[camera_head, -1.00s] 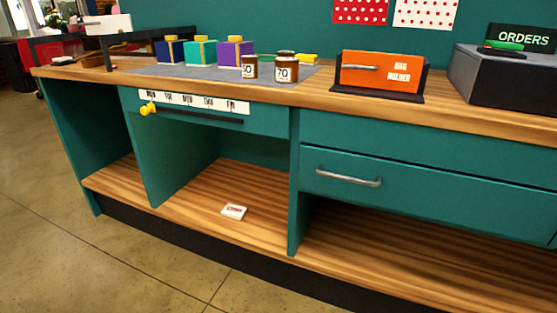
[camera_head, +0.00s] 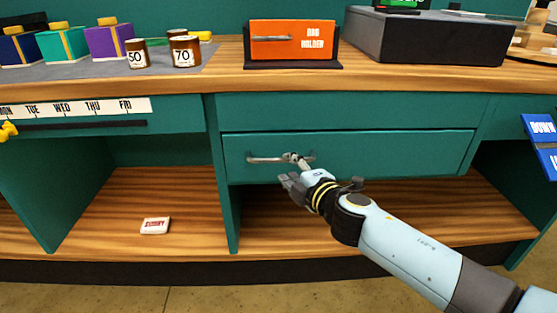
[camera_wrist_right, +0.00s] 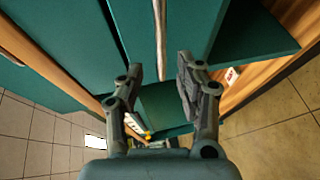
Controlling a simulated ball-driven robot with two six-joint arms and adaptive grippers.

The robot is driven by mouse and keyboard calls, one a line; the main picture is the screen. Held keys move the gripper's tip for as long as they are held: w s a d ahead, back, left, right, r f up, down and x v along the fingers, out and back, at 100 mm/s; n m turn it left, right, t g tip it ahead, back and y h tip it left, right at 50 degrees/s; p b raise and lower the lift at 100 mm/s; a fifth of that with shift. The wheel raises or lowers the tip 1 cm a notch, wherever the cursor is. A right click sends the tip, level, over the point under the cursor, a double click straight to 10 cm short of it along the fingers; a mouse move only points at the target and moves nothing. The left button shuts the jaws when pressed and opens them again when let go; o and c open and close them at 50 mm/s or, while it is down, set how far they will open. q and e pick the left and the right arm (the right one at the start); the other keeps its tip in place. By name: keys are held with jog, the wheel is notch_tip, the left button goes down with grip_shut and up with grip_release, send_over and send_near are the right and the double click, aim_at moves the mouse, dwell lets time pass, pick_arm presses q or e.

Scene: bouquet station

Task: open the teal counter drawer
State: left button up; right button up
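In the right wrist view the handle (camera_wrist_right: 161,40) lies ahead, lined up between the two spread fingers of the right gripper (camera_wrist_right: 160,68). The fingers look open, with a gap on both sides of the bar. I cannot tell whether they touch it. My left gripper is not in view.
An orange bag holder (camera_head: 292,40) and a dark box (camera_head: 425,38) stand on the counter above. An open shelf (camera_head: 290,220) lies below the drawer, a small white box (camera_head: 155,226) on the shelf to its left. A blue sign (camera_head: 541,140) hangs at the right edge.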

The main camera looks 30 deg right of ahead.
aim_at(280, 161)
jog(key=b+x, duration=0.1)
jog(key=x, duration=0.5)
jog(key=shift+w+f, duration=0.1)
jog(key=shift+w, duration=0.25)
jog(key=shift+c, duration=0.2)
grip_shut()
